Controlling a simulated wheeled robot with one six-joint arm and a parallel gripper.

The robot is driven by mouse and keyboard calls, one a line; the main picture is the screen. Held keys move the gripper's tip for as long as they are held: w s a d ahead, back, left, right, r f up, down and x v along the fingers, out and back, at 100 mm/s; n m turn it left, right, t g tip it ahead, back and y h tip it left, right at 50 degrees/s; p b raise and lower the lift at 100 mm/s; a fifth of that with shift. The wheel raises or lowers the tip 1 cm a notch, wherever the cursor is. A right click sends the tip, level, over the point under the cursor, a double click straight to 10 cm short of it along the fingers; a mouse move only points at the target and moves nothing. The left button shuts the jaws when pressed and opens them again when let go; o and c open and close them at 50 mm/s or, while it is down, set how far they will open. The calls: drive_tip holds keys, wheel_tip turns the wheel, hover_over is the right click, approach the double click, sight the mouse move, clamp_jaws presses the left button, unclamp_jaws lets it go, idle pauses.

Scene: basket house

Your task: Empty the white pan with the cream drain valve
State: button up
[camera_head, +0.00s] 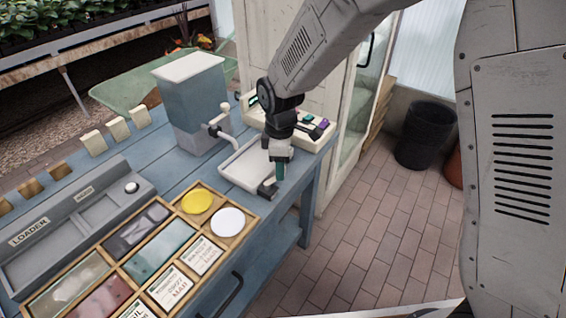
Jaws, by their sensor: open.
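The white pan (237,173) is a shallow tray on the blue bench near its right edge. What it holds, if anything, I cannot tell. A cream drain valve (212,130) with an upright handle (224,111) sticks out of a grey-blue tank (190,101) with a white lid, just behind the pan. My gripper (273,181) points down at the right side of the pan and is open. It hides part of the pan's right rim. Whether it touches the pan I cannot tell.
A cream tray (322,139) with small coloured items stands behind my gripper. A grey loader trough (75,222) and a wooden compartment box (232,244) with yellow and white discs lie to the left and front. A black bin (425,135) stands on the open tiled floor.

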drive_tip(key=c, duration=1)
drive_tip(key=shift+w+a+n, duration=0.2)
drive_tip(key=shift+n, duration=0.55)
drive_tip(key=shift+w+a+n, duration=0.2)
drive_tip(key=shift+n, duration=0.55)
drive_tip(key=o, duration=1)
wheel_tip(320, 180, up, 8)
drive_tip(key=shift+f, duration=0.1)
